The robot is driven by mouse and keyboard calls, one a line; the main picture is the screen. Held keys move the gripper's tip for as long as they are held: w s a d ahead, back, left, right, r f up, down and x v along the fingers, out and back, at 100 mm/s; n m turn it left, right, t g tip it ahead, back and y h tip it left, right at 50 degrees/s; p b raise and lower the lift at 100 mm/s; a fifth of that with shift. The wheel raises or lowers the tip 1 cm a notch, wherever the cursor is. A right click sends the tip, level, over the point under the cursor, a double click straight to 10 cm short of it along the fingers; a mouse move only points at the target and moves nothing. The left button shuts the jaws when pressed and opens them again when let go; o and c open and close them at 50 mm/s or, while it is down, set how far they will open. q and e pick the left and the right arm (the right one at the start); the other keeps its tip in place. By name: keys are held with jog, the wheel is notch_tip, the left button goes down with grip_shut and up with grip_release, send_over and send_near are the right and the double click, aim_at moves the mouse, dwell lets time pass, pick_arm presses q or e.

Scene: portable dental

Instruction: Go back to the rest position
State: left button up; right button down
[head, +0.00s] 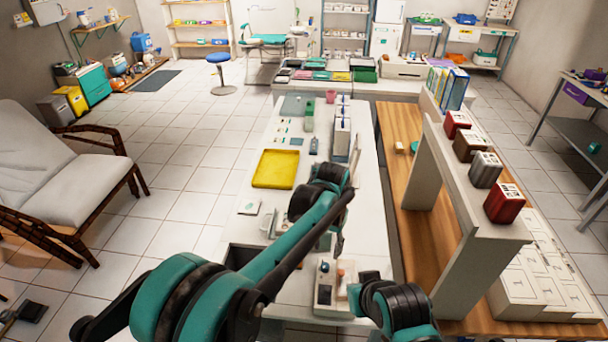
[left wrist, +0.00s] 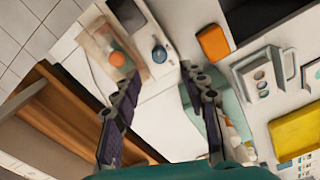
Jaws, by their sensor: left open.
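My left gripper (head: 339,243) hangs over the white table (head: 262,205) in the head view, at the end of the teal and black arm. In the left wrist view its two dark fingers (left wrist: 160,74) stand wide apart with nothing held between them. Bare white table top shows between the fingers. A teal and black part of my right arm (head: 398,305) shows at the bottom of the head view, but its gripper is not visible.
A small device (head: 325,290) stands near the table's front, below the left gripper. A yellow tray (head: 276,168) lies further back. A wooden counter with a raised shelf (head: 455,175) carrying red and grey boxes stands at right.

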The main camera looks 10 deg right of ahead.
pick_arm(q)
jog(key=shift+a, duration=0.1)
jog(key=s+a+r+n+t, duration=0.1)
jog(key=s+a+r, duration=0.15)
jog(key=a, duration=0.35)
jog(key=s+a+r+n+t+h, duration=0.1)
jog(key=a+r, duration=0.2)
jog(key=a, duration=0.3)
jog(key=s+a+r+n+t, duration=0.1)
jog(key=a+r, duration=0.2)
jog(key=a, duration=0.3)
jog(key=s+a+f+n+t+y, duration=0.1)
jog(key=s+a+n+t, duration=0.3)
jog(key=s+a, duration=0.8)
jog(key=a+f, duration=0.1)
jog(key=a, duration=0.2)
jog(key=shift+s+a+n, duration=0.15)
jog(key=shift+s+n, duration=0.1)
jog(key=shift+n, duration=0.05)
jog(key=shift+f, duration=0.1)
